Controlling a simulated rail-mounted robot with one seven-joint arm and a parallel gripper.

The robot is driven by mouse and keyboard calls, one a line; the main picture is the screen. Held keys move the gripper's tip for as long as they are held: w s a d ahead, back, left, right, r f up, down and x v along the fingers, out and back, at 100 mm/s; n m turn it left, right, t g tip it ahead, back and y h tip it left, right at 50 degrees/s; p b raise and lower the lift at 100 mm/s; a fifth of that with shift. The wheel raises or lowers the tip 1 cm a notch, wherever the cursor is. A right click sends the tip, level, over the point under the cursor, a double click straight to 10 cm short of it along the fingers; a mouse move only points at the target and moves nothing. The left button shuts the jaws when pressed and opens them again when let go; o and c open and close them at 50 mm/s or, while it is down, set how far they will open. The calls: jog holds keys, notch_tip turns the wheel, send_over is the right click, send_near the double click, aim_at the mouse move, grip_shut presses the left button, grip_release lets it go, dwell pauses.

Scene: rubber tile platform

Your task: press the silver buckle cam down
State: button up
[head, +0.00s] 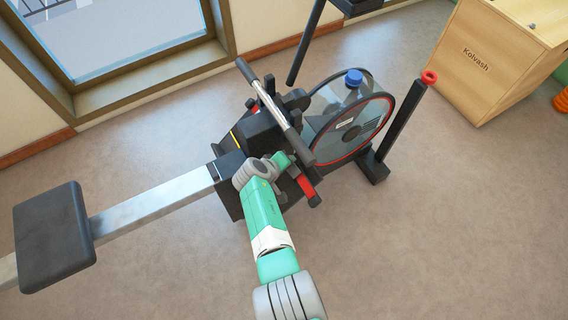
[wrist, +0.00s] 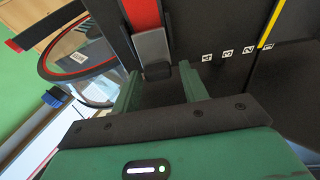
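The silver buckle cam (wrist: 152,46) is a small grey plate on the red strap (wrist: 140,12), at the top centre of the wrist view. A dark part sits at its lower end. My gripper (wrist: 158,74) has its two green fingers spread apart, with nothing seen held between them. The buckle lies just beyond and between the fingertips; I cannot tell whether they touch it. In the head view, my green arm reaches to the rowing machine's footrest, where a red strap (head: 306,186) shows. The buckle cannot be made out there.
The rowing machine has a handle bar (head: 276,111), a round flywheel housing (head: 352,125) with a blue cap (head: 354,77), a metal rail (head: 150,208) and a black seat (head: 53,236). A wooden box (head: 497,58) stands at the upper right.

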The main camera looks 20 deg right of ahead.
jog(key=shift+o, duration=0.3)
jog(key=shift+r, duration=0.1)
jog(key=shift+r+p, duration=0.25)
jog(key=shift+p, duration=0.1)
jog(key=p+v, duration=0.6)
jog(key=v, duration=0.1)
jog(key=shift+a, duration=0.25)
jog(key=shift+s, duration=0.1)
